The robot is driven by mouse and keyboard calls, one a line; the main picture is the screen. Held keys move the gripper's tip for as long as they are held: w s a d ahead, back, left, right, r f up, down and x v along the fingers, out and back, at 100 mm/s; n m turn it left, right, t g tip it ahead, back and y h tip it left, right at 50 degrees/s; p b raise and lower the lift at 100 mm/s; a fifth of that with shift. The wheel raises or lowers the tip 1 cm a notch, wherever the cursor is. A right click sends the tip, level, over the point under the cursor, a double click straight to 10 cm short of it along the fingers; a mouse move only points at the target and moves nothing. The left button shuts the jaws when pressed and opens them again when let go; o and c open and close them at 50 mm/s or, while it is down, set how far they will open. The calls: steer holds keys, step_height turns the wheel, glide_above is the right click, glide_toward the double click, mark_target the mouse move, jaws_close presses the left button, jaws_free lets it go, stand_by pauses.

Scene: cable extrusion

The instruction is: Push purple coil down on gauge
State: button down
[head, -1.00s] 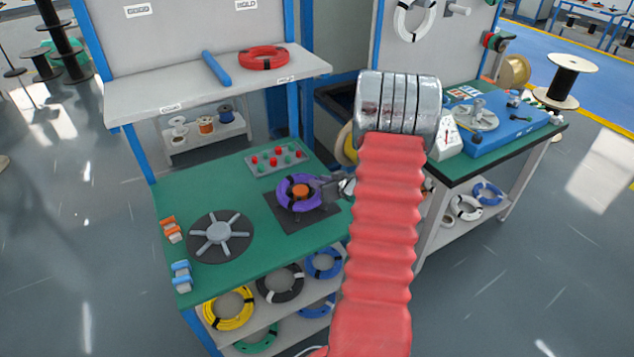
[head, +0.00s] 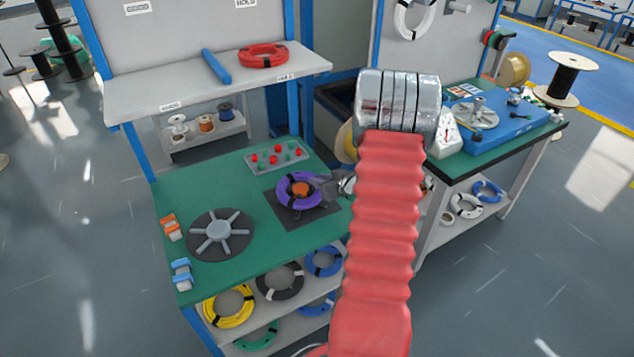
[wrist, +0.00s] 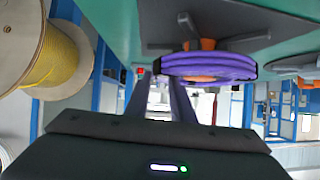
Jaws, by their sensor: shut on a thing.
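The purple coil (head: 284,193) sits around the orange centre (head: 300,189) of the gauge, above its dark square plate (head: 289,219) on the green bench. In the wrist view the purple coil (wrist: 205,65) shows edge-on, with the picture turned over and the dark plate (wrist: 225,25) above it. A gap shows there between coil and plate. My gripper (head: 322,188) is at the coil's right side, shut on its rim. In the wrist view my gripper's dark fingers (wrist: 160,98) reach to the coil's edge; their tips are partly hidden.
A grey spoked disc (head: 220,233) lies left of the gauge. A tray of red and green buttons (head: 278,156) stands behind it. Orange and blue clips (head: 172,228) are at the bench's left edge. A yellow-wound spool (wrist: 60,55) is close by in the wrist view.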

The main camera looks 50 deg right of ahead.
steer(key=shift+s+a+f, duration=0.1)
steer(key=shift+a+f, duration=0.05)
steer(key=shift+f, duration=0.1)
steer(key=c, duration=1.4)
jaws_free()
steer(key=shift+a+f, duration=0.1)
steer(key=shift+c, duration=0.2)
steer(key=shift+a, duration=0.1)
steer(key=shift+s+d+r, duration=0.1)
steer(key=shift+d+r, duration=0.05)
steer(key=shift+r, duration=2)
steer(key=shift+d+r, duration=0.15)
steer(key=shift+r, duration=1.95)
